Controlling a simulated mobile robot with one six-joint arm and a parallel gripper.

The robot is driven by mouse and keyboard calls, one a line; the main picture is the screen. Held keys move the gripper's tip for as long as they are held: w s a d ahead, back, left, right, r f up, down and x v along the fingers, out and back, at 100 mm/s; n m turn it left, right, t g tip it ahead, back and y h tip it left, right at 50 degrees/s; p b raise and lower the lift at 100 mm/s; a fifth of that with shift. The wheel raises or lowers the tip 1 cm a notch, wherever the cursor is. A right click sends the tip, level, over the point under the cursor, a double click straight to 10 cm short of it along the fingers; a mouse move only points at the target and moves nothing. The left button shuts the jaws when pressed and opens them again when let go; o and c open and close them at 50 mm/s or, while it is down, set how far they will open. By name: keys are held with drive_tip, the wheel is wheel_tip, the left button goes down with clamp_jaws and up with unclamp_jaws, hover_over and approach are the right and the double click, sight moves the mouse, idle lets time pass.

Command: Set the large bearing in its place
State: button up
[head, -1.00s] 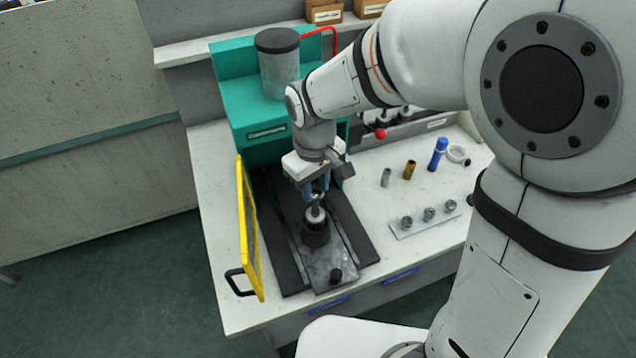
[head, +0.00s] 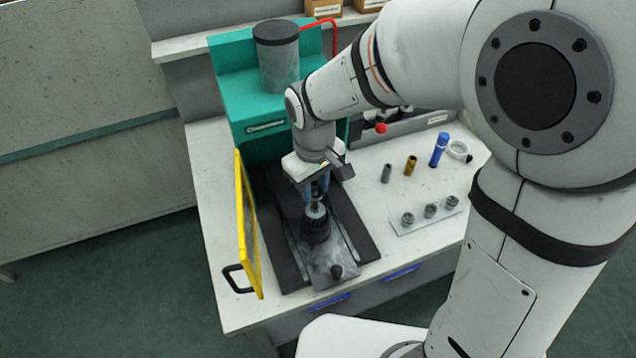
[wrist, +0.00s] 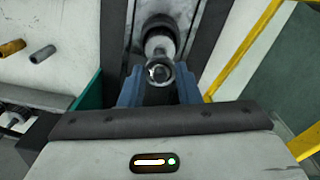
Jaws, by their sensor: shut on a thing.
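My gripper (head: 317,190) hangs over the press bed with its blue fingers pointing down. In the wrist view my gripper (wrist: 159,88) is shut on a small grey metal ring, which I take as the large bearing (wrist: 160,72). In the head view the fingers mostly hide it. Just below stands a black ribbed holder (head: 316,229) with a pale metal shaft or part in its top. In the wrist view the holder (wrist: 156,25) and its pale part lie just beyond the ring. I cannot tell whether the ring touches that part.
A teal press (head: 265,130) stands behind, with a yellow-framed guard (head: 247,225) left of the bed. Right of it, a pale plate (head: 428,217) carries several metal rings.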

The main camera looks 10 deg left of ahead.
drive_tip(key=shift+f+b, duration=0.95)
drive_tip(key=shift+f, duration=0.35)
drive_tip(key=o, duration=1.1)
drive_tip(key=shift+s+r, duration=0.1)
drive_tip(key=shift+r, duration=0.05)
drive_tip(key=shift+r+p, duration=2)
drive_tip(key=shift+r, duration=0.5)
drive_tip(key=shift+f, duration=0.1)
drive_tip(key=s+d+r+m+t, duration=0.1)
drive_tip(key=s+d+r+m, duration=0.1)
drive_tip(key=d, duration=0.6)
drive_tip(key=s+d+r+m+t, duration=0.1)
drive_tip(key=s+d+r+m, duration=0.2)
drive_tip(key=d, duration=0.5)
drive_tip(key=s+d+r+m+t, duration=0.1)
drive_tip(key=s+d+r+m, duration=0.1)
drive_tip(key=d+r+m, duration=0.2)
drive_tip(key=shift+s+d+r+m, duration=0.15)
drive_tip(key=shift+d+m, duration=0.1)
drive_tip(key=shift+d, duration=0.7)
drive_tip(key=shift+s+d+r+m, duration=0.15)
drive_tip(key=shift+d+m, duration=0.1)
drive_tip(key=shift+d, duration=0.7)
